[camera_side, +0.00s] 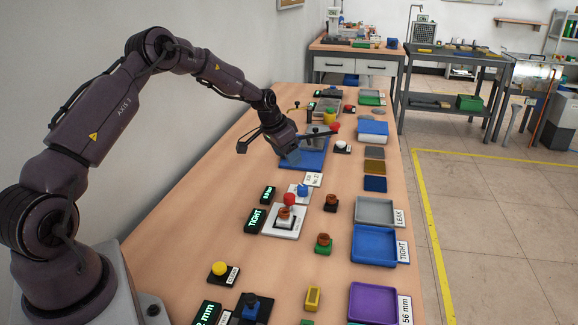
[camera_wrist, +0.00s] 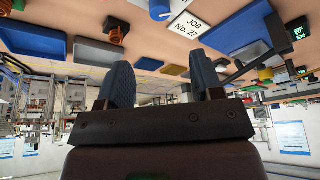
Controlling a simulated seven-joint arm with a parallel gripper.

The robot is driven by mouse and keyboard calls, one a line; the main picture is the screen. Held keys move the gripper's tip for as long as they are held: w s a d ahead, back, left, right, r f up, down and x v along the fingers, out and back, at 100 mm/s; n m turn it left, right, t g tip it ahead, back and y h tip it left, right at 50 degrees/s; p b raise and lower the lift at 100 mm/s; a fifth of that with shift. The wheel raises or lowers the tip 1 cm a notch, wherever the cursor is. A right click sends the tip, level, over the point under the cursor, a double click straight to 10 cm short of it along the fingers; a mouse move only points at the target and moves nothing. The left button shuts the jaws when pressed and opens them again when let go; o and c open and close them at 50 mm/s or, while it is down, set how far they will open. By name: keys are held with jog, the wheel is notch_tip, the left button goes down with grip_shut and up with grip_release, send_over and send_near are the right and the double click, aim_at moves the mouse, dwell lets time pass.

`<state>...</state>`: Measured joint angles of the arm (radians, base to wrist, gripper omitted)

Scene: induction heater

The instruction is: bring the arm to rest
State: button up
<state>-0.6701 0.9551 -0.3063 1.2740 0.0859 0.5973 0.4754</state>
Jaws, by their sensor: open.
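My gripper (camera_side: 289,154) hangs at the end of my bent arm, over the blue plate (camera_side: 313,160) in the middle of the table. In the wrist view, my gripper (camera_wrist: 163,80) shows two ribbed blue-grey fingers standing apart, with nothing visible between them. A gap to the plate is hard to judge in the side view, and the fingertips partly blend with the blue plate.
The wooden table (camera_side: 190,220) carries a white fixture (camera_side: 284,222) with a red knob, a grey tray (camera_side: 375,210), a blue tray (camera_side: 374,246) and a purple tray (camera_side: 372,303). A JOB No. 27 card (camera_side: 312,179) lies near the plate. The table's left side is clear.

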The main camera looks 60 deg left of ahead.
jog(key=s+d+r, duration=0.7)
jog(key=s+d, duration=0.1)
jog(key=s, duration=0.2)
jog(key=s+d+r, duration=0.7)
jog(key=s+d, duration=0.1)
jog(key=s, duration=0.3)
jog(key=s+d+r+t, duration=0.1)
jog(key=s+d+r, duration=0.6)
jog(key=s, duration=0.4)
jog(key=shift+s+d+r, duration=0.15)
jog(key=shift+d+r, duration=0.25)
jog(key=shift+d, duration=0.15)
